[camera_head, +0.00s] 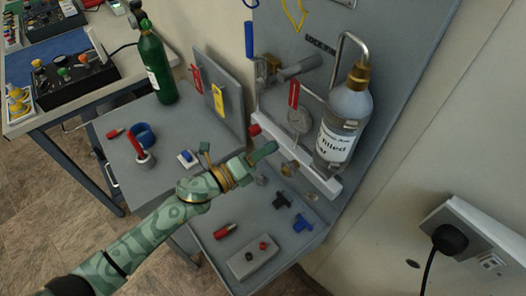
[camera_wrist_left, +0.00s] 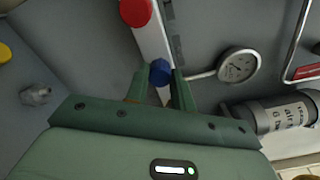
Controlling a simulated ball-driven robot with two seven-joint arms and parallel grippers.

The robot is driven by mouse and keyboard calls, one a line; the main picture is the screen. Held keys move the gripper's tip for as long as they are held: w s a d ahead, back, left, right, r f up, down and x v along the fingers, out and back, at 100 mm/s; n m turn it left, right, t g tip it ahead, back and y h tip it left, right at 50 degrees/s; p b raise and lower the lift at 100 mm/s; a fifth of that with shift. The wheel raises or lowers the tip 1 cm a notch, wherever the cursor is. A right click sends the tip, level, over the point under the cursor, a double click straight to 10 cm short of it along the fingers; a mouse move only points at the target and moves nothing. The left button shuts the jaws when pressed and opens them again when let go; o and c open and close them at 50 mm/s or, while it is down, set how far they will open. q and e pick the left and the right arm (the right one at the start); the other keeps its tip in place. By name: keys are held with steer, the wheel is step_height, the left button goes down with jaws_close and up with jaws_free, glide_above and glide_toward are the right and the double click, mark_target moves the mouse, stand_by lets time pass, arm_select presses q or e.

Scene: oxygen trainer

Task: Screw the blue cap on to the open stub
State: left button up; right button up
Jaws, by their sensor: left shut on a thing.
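My left gripper (camera_head: 264,152) is at the white rail (camera_head: 324,184) on the grey panel, with its fingertips just beside a red cap (camera_head: 255,130). In the left wrist view its fingers (camera_wrist_left: 160,88) are shut on the blue cap (camera_wrist_left: 160,71), which lies in front of the white rail (camera_wrist_left: 151,38). The red cap (camera_wrist_left: 135,12) shows further up that rail. The blue cap is hidden by the gripper in the head view. I cannot make out the open stub, nor whether the cap touches it. My right gripper is not in view.
A pressure gauge (camera_head: 300,121) and a labelled clear bottle (camera_head: 343,125) stand close to the right of the gripper. Below lie a blue part (camera_head: 302,223), a red part (camera_head: 225,231) and a grey box (camera_head: 253,258).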

arm_select(q)
steer(key=shift+f, duration=0.1)
steer(key=m+b, duration=0.1)
steer(key=m, duration=0.2)
steer(key=shift+b, duration=0.3)
steer(key=shift+m, duration=0.8)
steer(key=o, duration=1)
